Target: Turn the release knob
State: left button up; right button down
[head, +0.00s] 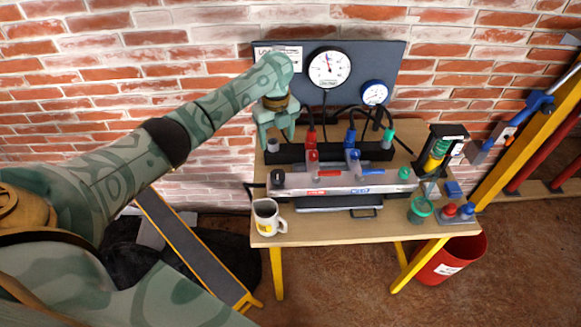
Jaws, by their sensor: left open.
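My left gripper (277,135) reaches in from the left and points down, open, at the left end of a black block (329,153) on the table. A small grey knob (272,146) shows just below its fingers; I cannot tell if they touch it. A silver panel (338,181) in front carries a black knob (277,175) at its left end and a green knob (404,172) at its right, with red and blue levers between. I cannot tell which knob is the release knob. My right gripper is out of view.
Two round gauges (329,68) hang on a dark board (388,55) behind the table (300,238). A mug (266,214) stands at the front left. A hand pump (437,152) and a green cup (420,210) stand at the right. A red bin (458,262) is on the floor.

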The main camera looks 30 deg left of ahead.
aim_at(277, 174)
pick_arm(q)
notch_tip(277, 174, down, 15)
jog(key=b, duration=0.6)
jog(key=shift+s+a+f, duration=0.1)
jog(key=c, duration=1)
